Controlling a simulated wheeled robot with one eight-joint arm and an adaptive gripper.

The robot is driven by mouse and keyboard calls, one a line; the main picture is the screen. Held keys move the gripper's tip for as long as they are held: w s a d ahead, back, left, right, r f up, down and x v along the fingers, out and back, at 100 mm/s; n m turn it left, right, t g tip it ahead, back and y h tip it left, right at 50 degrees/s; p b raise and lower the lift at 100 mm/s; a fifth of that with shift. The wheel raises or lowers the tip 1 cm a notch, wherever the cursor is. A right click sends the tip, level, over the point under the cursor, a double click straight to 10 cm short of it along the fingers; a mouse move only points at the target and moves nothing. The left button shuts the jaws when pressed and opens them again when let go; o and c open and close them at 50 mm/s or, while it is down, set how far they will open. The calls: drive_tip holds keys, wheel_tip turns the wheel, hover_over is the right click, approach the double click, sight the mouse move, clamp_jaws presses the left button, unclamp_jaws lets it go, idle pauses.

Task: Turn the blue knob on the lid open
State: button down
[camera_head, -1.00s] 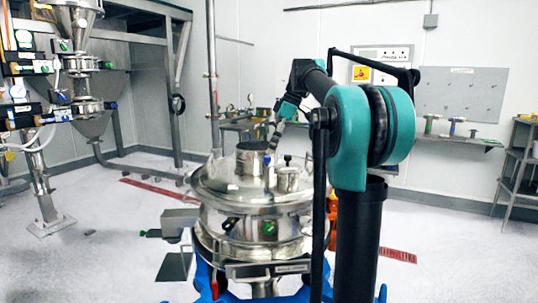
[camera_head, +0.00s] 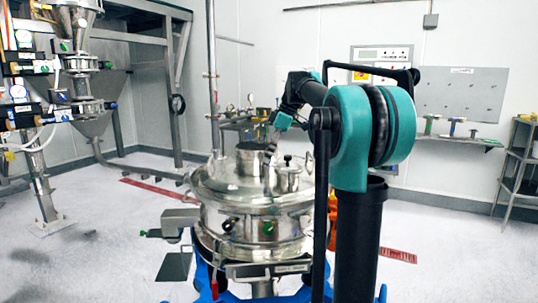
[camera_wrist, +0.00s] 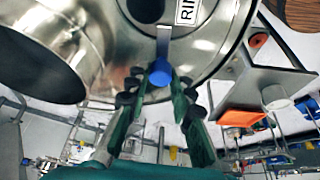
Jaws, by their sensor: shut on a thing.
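The blue knob (camera_wrist: 160,76) shows in the wrist view at the end of a grey lever that reaches up over the metal lid (camera_wrist: 215,45). My gripper (camera_wrist: 158,84) has its dark fingertips on either side of the knob and is shut on it. In the head view my gripper (camera_head: 270,152) comes down onto the top of the round steel lid (camera_head: 225,183), between the wide open neck (camera_head: 252,158) and a smaller capped port (camera_head: 288,177). The knob itself is hidden or too small to make out there.
The sifter's steel body (camera_head: 250,228) stands on a blue frame (camera_head: 203,280). The wide neck (camera_wrist: 50,45) is close on the left in the wrist view. A bracket with an orange part (camera_wrist: 242,118) is to the right.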

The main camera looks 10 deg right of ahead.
drive_tip(key=shift+m, duration=0.5)
drive_tip(key=m+t, duration=0.1)
drive_tip(key=m, duration=0.2)
drive_tip(key=shift+s+m+t+h, duration=0.15)
drive_tip(key=shift+m+t+h, duration=0.25)
drive_tip(key=m+t+h, duration=0.1)
drive_tip(key=m, duration=0.3)
drive_tip(key=shift+a+m, duration=0.15)
drive_tip(key=shift+m, duration=0.15)
drive_tip(key=m+h, duration=0.1)
drive_tip(key=m, duration=0.1)
drive_tip(key=m+h, duration=0.1)
drive_tip(key=m, duration=0.1)
drive_tip(key=shift+s+a+t, duration=0.1)
drive_tip(key=shift+a+t, duration=0.05)
drive_tip(key=shift+t, duration=0.25)
drive_tip(key=m+h, duration=0.1)
drive_tip(key=m, duration=0.3)
drive_tip(key=shift+h, duration=0.3)
drive_tip(key=shift+m, duration=0.4)
drive_tip(key=c, duration=1.3)
unclamp_jaws()
